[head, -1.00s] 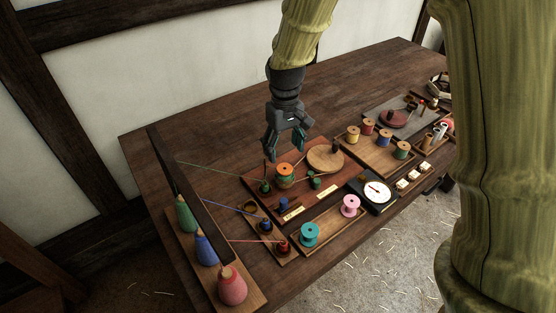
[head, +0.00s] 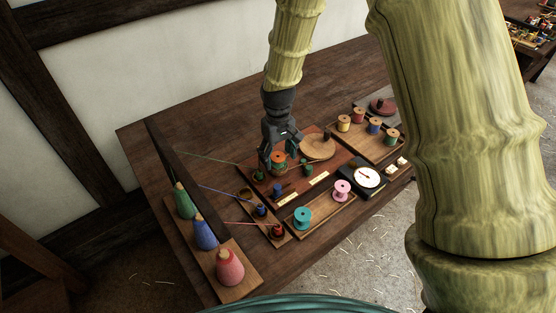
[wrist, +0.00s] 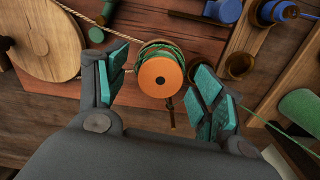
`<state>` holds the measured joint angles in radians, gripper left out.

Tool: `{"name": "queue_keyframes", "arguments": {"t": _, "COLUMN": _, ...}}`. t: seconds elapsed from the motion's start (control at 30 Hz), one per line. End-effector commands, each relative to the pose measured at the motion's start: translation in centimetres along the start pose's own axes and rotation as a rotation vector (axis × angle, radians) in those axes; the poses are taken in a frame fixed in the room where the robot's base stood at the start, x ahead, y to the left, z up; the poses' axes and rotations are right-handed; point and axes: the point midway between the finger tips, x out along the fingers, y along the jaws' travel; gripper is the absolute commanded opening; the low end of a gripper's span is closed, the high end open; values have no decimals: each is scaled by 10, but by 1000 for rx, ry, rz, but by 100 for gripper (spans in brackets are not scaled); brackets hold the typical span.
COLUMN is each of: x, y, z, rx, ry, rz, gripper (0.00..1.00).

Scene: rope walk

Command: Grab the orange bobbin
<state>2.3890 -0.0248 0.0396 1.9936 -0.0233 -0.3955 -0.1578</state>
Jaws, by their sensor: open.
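The orange bobbin (head: 279,157) stands upright on the reddish wooden board, with green and tan cord wound around it below its orange top. In the wrist view the bobbin (wrist: 160,76) shows its round orange end between my fingers. My gripper (head: 279,161) is open and points down over the bobbin. In the wrist view the teal pads of my gripper (wrist: 162,88) lie on either side of the bobbin, with a gap on each side. I cannot tell how far down the fingers reach along it.
A wooden disc (head: 317,147) stands close to the right of the bobbin, and a small green spool (head: 307,170) is near it. A tray (head: 325,215) with teal and pink spools lies in front. Coloured cones (head: 229,266) stand at left. The back of the table is bare.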

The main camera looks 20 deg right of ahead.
Motion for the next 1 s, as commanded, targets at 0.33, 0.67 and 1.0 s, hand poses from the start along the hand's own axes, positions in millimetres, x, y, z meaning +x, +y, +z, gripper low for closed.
{"name": "queue_keyframes", "arguments": {"t": 0.33, "x": 21, "y": 0, "z": 0, "rx": 0, "ry": 0, "rz": 0, "gripper": 68}}
{"name": "queue_keyframes", "arguments": {"t": 0.67, "x": 21, "y": 0, "z": 1, "rx": 0, "ry": 0, "rz": 0, "gripper": 44}}
{"name": "queue_keyframes", "arguments": {"t": 1.0, "x": 21, "y": 0, "z": 1, "rx": 0, "ry": 0, "rz": 0, "gripper": 16}}
